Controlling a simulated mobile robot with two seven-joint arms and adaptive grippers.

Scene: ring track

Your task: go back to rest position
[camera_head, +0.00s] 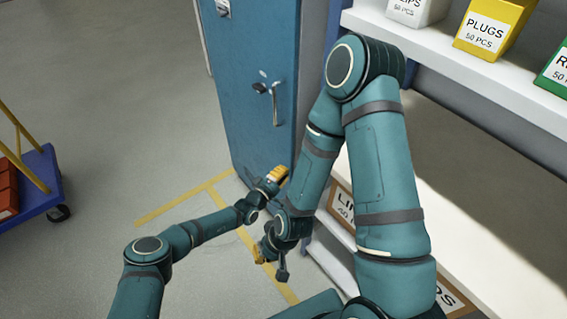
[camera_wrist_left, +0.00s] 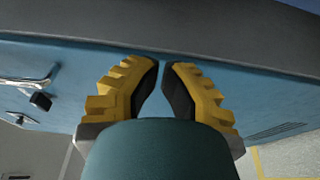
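My left gripper (camera_head: 277,174) is in front of the lower part of a blue cabinet (camera_head: 259,62) in the head view. In the left wrist view my left gripper (camera_wrist_left: 163,68) has two yellow stepped fingers with dark pads. A gap shows between them with only the blue surface behind, so it is open and empty. My right arm is bent high and folded over in front of the shelf. My right gripper (camera_head: 266,250) hangs low, below the left one, partly hidden by its own wrist; its finger opening is unclear.
A white shelf (camera_head: 470,78) stands close on the right, with a yellow PLUGS box (camera_head: 489,28) and other boxes. The cabinet has a handle (camera_head: 268,88). A blue cart (camera_head: 38,188) with red boxes is at left. The grey floor between is clear, with yellow tape (camera_head: 182,200).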

